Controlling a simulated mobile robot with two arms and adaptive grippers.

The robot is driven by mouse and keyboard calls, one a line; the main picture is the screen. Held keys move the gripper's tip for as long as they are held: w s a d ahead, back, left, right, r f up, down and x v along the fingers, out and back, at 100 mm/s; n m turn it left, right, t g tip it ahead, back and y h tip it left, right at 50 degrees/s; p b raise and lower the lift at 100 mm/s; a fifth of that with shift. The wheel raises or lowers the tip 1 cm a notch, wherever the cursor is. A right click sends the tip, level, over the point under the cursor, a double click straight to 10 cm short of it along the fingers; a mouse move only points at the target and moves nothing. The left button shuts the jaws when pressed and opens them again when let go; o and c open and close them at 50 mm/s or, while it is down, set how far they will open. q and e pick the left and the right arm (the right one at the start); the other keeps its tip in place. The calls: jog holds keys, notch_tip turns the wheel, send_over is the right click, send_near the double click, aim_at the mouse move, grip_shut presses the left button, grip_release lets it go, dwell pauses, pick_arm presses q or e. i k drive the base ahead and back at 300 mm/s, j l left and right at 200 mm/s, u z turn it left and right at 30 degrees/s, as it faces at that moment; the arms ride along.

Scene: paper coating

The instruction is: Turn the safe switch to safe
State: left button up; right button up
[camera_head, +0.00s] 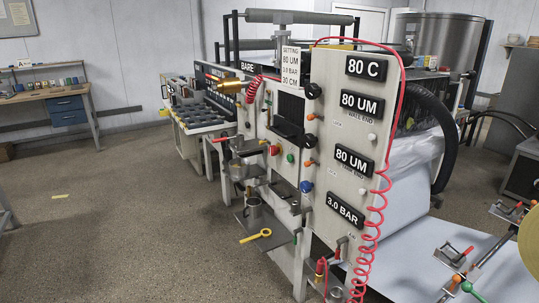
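The coating machine's light grey control panel (322,160) stands in the middle of the view. It carries black readout plates, black knobs (313,91), small orange-tipped levers (310,116), a white knob (372,137) and a blue knob (306,186). A red button (275,149) and a green button (290,158) sit on its left face. Which of these is the safe switch, and its setting, I cannot tell at this size. Neither of my grippers shows.
A coiled red hose (372,225) hangs along the panel's right edge. A metal cup (253,211) and a yellow ring-handled tool (257,236) are at the lower left of the machine. A wooden workbench (45,95) stands far left.

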aim_at(274, 150)
jog(key=i+j+z, duration=0.1)
jog(key=i+j, duration=0.25)
jog(key=i+j+z, duration=0.1)
jog(key=i+j, duration=0.2)
jog(key=j, duration=0.2)
jog(key=i+j+z, duration=0.15)
jog(key=i+j, duration=0.15)
jog(key=j, duration=0.2)
